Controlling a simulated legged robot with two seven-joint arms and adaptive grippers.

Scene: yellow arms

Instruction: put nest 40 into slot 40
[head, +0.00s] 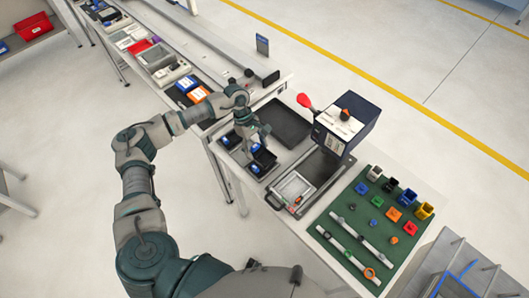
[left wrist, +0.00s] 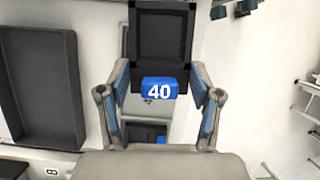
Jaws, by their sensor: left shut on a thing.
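Nest 40 (left wrist: 162,45) is a black open box with a blue label reading 40. In the left wrist view it sits between the two fingers of my left gripper (left wrist: 160,95), which is shut on it. In the head view my left gripper (head: 258,136) is at the black blue-labelled boxes beside the dark tray, and the held nest (head: 264,158) shows just below the fingers. Below the nest, the left wrist view shows part of a dark holder (left wrist: 145,131) with a small blue mark. I cannot read which slot it is. My right gripper is not in view.
Another black blue-labelled box (head: 230,140) stands to the left. An empty dark tray (head: 286,122) lies behind. A press-like machine (head: 345,125) with a red knob and a green mat (head: 345,222) with small parts are to the right.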

